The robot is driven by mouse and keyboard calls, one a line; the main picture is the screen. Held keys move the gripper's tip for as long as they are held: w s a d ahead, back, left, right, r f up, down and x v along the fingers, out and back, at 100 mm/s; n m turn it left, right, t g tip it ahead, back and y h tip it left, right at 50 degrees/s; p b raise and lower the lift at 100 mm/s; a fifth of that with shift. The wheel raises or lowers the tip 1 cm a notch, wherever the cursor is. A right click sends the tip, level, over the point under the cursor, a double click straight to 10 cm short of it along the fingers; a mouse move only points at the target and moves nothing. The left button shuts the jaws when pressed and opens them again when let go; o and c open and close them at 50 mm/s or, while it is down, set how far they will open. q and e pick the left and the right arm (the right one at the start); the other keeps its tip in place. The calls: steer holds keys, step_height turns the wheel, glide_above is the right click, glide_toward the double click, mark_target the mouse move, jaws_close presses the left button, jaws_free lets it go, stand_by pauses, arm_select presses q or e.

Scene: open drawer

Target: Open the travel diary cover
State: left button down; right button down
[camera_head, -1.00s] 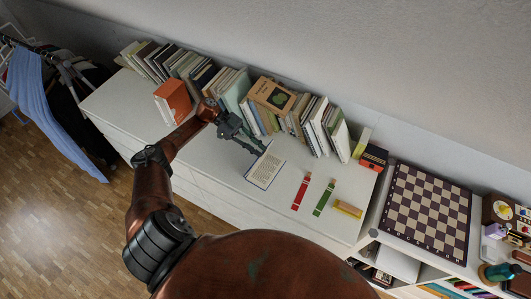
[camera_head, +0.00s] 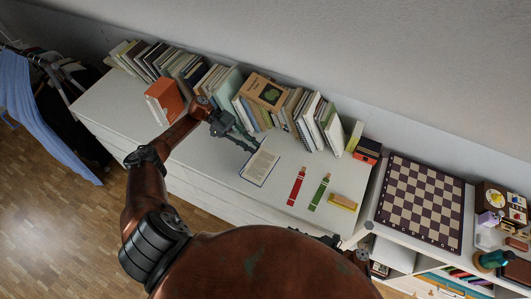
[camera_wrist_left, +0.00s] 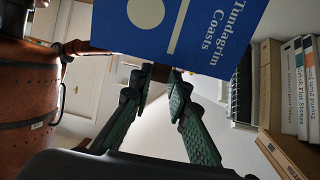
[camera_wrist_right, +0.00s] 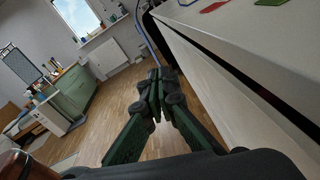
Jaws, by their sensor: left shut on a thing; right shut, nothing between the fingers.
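The travel diary (camera_head: 259,168) lies on the white cabinet top, with a printed page facing up and a blue edge around it. My left gripper (camera_head: 254,147) is at its far edge. In the left wrist view the blue cover (camera_wrist_left: 165,25), lettered "Tundagrim Coasts", is raised in front of the camera. The left gripper (camera_wrist_left: 158,72) is shut on the cover's edge; the exact contact is partly hidden. My right gripper (camera_wrist_right: 158,80) is shut and empty, beside and below the edge of a white surface in the right wrist view.
A red bookmark (camera_head: 297,186), a green bookmark (camera_head: 319,192) and a yellow box (camera_head: 343,202) lie right of the diary. A row of books (camera_head: 215,85) stands behind. An orange box (camera_head: 165,100) stands at left. A chessboard (camera_head: 420,205) is further right.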

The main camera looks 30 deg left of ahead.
steer(key=w+a+r+n+g, duration=0.1)
steer(key=w+a+r+g, duration=0.15)
steer(key=r, duration=0.65)
steer(key=w+a+r+n+g, duration=0.15)
steer(key=a+r, duration=0.25)
steer(key=r, duration=0.4)
steer(key=w+a+r+t+h, duration=0.1)
steer(key=w+a+t+h, duration=0.1)
steer(key=w, duration=0.5)
steer(key=w+a+r+t+h, duration=0.1)
steer(key=w+a+t+h, duration=0.1)
steer(key=w, duration=0.5)
steer(key=a+r+x, duration=0.1)
steer(key=r+x, duration=0.1)
steer(key=x, duration=1)
steer(key=shift+a+r, duration=0.25)
steer(key=shift+a, duration=0.1)
steer(key=shift+s+n, duration=0.15)
steer(key=shift+n, duration=0.1)
